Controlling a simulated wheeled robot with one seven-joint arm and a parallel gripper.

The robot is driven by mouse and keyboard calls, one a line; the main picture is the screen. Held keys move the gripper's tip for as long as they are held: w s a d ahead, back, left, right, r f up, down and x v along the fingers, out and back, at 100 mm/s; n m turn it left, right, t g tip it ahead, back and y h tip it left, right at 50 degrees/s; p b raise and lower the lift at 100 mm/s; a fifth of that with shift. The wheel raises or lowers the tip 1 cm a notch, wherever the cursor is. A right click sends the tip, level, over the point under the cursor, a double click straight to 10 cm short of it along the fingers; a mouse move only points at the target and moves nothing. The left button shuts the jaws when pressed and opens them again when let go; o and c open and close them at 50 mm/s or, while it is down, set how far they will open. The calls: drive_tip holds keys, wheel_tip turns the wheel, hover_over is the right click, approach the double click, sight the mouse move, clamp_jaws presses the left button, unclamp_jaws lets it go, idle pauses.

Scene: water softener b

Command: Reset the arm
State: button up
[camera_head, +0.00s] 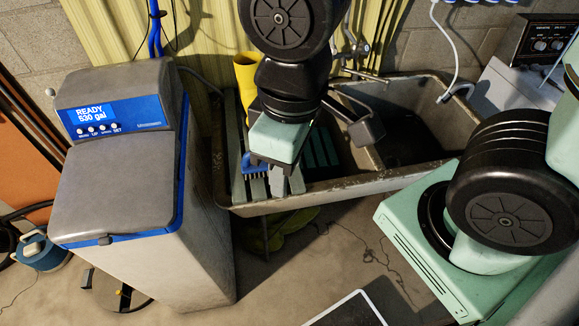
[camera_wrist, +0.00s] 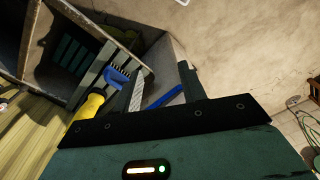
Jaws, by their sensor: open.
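My gripper (camera_head: 272,182) points down over the slatted board at the left end of the sink in the head view. Its green body and grey fingers hang in front of the slats. In the wrist view my gripper (camera_wrist: 164,86) shows its two fingers spread apart. I see nothing held between them. A blue strip shows behind the fingers there; I cannot tell what it belongs to. My arm reaches down from the top of the head view and hides part of the sink.
A grey water softener (camera_head: 115,200) with a blue display stands left of the sink (camera_head: 345,190). A blue brush (camera_head: 252,165) lies on the slats close to my gripper, and a yellow object (camera_head: 246,75) stands behind. The floor before the sink looks mostly clear.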

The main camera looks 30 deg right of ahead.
drive_tip(key=shift+s+a+r, duration=0.15)
drive_tip(key=shift+s+a, duration=0.05)
drive_tip(key=shift+s, duration=0.55)
wheel_tip(320, 180, down, 7)
drive_tip(key=b, duration=0.6)
drive_tip(key=shift+r+b, duration=0.15)
drive_tip(key=shift+b, duration=0.2)
drive_tip(key=shift+o, duration=0.3)
drive_tip(key=shift+w, duration=0.1)
drive_tip(key=shift+o, duration=0.2)
